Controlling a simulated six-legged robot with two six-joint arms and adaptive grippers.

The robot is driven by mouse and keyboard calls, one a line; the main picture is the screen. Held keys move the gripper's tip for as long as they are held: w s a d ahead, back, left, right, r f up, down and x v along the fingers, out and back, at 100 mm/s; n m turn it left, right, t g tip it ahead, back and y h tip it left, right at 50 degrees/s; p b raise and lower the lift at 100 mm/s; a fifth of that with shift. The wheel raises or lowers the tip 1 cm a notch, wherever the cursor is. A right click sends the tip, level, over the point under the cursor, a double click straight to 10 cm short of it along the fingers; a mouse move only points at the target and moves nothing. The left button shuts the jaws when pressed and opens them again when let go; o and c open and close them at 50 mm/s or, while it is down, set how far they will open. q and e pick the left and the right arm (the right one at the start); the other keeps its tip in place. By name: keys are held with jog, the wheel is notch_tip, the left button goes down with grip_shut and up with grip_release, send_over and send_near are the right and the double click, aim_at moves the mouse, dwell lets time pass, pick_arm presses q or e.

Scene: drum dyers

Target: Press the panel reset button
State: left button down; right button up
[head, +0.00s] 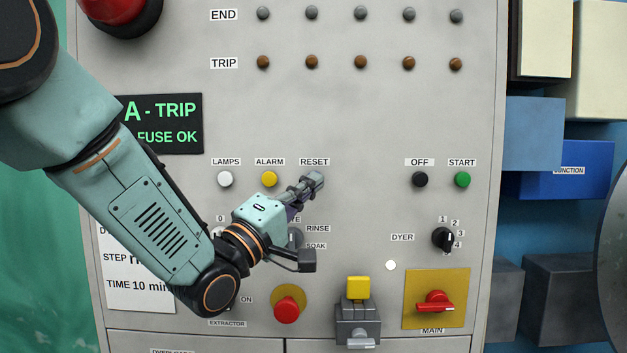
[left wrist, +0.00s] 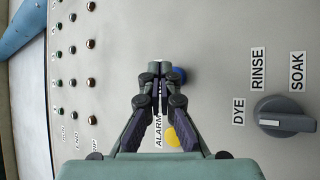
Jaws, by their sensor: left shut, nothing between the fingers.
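The grey control panel (head: 370,120) fills most of the head view. The RESET label (head: 314,162) shows on it, and my left gripper (head: 316,180) lies just below the label, shut and empty, covering the button there. In the left wrist view a blue button (left wrist: 181,75) shows partly behind the shut fingertips (left wrist: 161,66). I cannot tell whether the fingertips touch it. My right gripper is not in view.
The yellow alarm button (head: 269,179) and white lamps button (head: 225,179) sit left of the gripper. The dye/rinse/soak selector (left wrist: 286,115) is close below. Black off (head: 420,179) and green start (head: 462,179) buttons, a yellow block (head: 358,288) and red main switch (head: 435,302) are further right.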

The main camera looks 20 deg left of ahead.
pick_arm(q)
jog(key=shift+s+d, duration=0.1)
jog(key=shift+d, duration=0.1)
dwell(0.3)
jog(key=shift+a, duration=0.1)
jog(key=shift+w+a, duration=0.2)
jog(key=shift+w, duration=0.4)
jog(key=shift+a, duration=0.15)
